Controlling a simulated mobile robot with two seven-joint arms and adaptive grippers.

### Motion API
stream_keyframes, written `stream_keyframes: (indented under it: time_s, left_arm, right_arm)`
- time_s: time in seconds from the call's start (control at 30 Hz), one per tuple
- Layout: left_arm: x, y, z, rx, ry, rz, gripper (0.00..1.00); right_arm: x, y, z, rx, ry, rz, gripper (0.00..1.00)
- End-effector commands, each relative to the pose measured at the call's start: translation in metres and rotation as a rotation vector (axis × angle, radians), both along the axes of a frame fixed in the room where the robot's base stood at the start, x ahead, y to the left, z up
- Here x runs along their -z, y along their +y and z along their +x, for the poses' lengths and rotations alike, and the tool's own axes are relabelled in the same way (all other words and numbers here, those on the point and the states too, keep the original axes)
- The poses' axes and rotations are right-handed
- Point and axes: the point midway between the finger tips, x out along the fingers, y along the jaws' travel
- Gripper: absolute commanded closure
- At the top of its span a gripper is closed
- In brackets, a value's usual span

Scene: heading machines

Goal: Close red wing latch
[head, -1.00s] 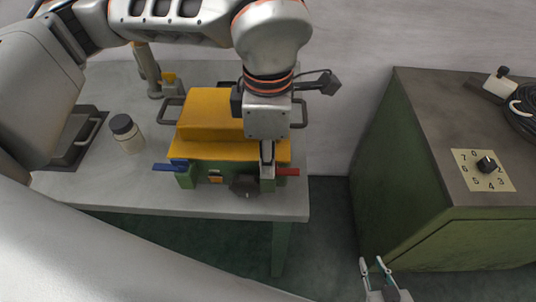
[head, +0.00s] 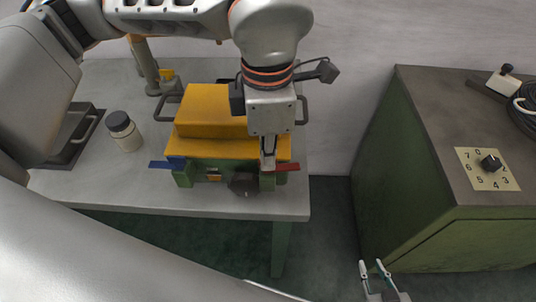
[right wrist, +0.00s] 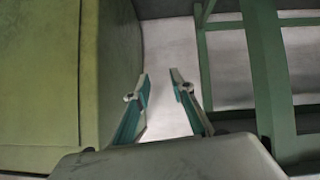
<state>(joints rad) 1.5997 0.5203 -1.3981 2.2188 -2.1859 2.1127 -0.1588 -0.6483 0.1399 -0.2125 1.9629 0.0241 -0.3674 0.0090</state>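The red wing latch (head: 287,167) sticks out to the right from the front right corner of a green and yellow box (head: 212,149) on the grey table. A blue wing latch (head: 168,164) sticks out to the left at its front left corner. My left gripper (head: 268,162) points down over the front right corner, right beside the inner end of the red wing. Its fingers overlap in the view, so their gap and any contact are hidden. My right gripper (head: 373,266) is low in front of the green cabinet. It is open and empty in the right wrist view (right wrist: 160,82).
A jar with a dark lid (head: 124,131) stands left of the box. A grey table (head: 230,204) carries both. A green cabinet (head: 405,170) with a numbered dial (head: 490,163) stands to the right, with a floor gap between.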

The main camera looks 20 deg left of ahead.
Motion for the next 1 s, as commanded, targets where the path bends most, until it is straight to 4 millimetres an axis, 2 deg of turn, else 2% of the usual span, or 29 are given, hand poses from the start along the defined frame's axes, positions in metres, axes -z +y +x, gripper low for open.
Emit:
stream_keyframes:
  time_s: [0.03,0.23,1.0]
  left_arm:
    - [0.003,0.0,0.001,-0.034,0.0,-0.001,1.0]
    - [0.004,0.0,0.001,-0.214,0.0,-0.001,1.0]
    - [0.0,0.0,0.001,-0.946,0.0,0.0,1.0]
  right_arm:
    - [0.009,0.0,-0.002,0.0,0.007,0.001,0.76]
    - [0.029,-0.001,-0.008,-0.003,0.023,-0.009,0.76]
    - [0.036,-0.009,0.006,-0.004,-0.007,-0.041,0.76]
